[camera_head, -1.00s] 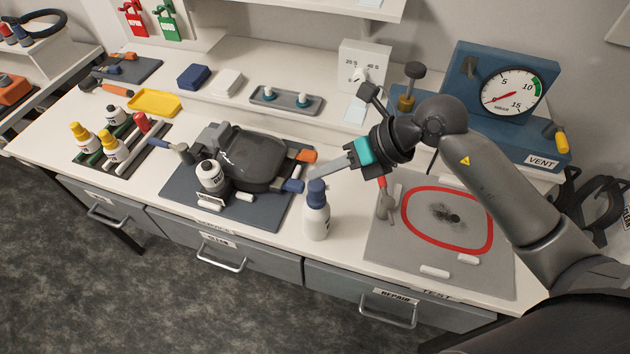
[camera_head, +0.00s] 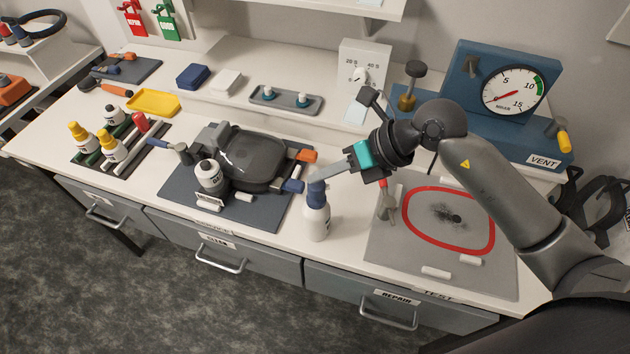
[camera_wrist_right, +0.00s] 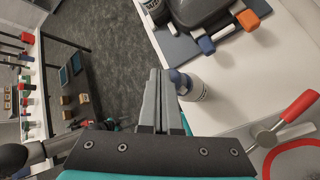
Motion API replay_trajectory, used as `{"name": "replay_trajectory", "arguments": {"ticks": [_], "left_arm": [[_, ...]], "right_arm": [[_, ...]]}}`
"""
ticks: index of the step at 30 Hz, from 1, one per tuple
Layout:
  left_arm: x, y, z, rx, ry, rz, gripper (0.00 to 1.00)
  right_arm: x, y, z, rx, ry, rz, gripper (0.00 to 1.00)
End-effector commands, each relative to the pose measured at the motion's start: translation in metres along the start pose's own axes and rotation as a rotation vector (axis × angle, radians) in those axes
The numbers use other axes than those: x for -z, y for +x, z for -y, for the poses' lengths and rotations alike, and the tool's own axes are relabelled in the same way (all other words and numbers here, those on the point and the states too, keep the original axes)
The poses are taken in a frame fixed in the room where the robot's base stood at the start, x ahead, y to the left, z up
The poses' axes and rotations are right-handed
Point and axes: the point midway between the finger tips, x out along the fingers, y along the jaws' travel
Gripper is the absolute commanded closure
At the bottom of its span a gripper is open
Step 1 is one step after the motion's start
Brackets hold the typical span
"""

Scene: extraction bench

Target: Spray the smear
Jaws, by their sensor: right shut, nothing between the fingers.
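The smear (camera_head: 449,214) is a dark smudge inside a red outline on the grey test mat (camera_head: 400,250), at the right of the bench. A white bottle with a blue top (camera_head: 317,220) stands upright left of that mat. It also shows in the right wrist view (camera_wrist_right: 192,88). My right gripper (camera_head: 318,174) is shut and empty. Its fingertips are at the bottle's blue top, overlapping it in the head view. In the wrist view the closed fingers (camera_wrist_right: 158,85) lie just beside the top; I cannot tell whether they touch. My left gripper is not in view.
Left of the bottle, a dark mat (camera_head: 180,190) holds a black device and another bottle (camera_head: 210,177). The blue VENT box with a gauge (camera_head: 512,91) stands behind. Narrow bare bench surrounds the bottle.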

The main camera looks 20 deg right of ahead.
Motion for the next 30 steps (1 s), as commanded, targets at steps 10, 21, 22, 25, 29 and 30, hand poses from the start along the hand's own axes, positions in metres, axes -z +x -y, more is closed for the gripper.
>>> {"name": "replay_trajectory", "arguments": {"ticks": [10, 21, 22, 25, 29, 30], "left_arm": [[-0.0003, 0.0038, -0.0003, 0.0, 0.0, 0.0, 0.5], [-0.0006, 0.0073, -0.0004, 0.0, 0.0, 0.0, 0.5], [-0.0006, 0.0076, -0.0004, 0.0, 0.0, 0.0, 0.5], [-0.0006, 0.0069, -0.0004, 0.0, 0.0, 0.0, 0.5], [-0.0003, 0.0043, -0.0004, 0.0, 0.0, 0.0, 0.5], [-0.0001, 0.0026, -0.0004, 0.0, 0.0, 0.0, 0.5]], "right_arm": [[0.0027, 0.0034, 0.0026, 0.0, 0.0, -0.001, 1.0], [0.0054, 0.0067, 0.005, 0.0, 0.001, -0.002, 1.0], [0.0056, 0.0069, 0.0052, 0.0, 0.001, -0.002, 1.0], [0.0053, 0.0065, 0.0048, 0.0, 0.001, -0.002, 1.0], [0.0039, 0.0044, 0.0033, 0.001, 0.001, -0.003, 1.0], [0.003, 0.003, 0.0024, 0.001, 0.001, -0.003, 1.0]]}}
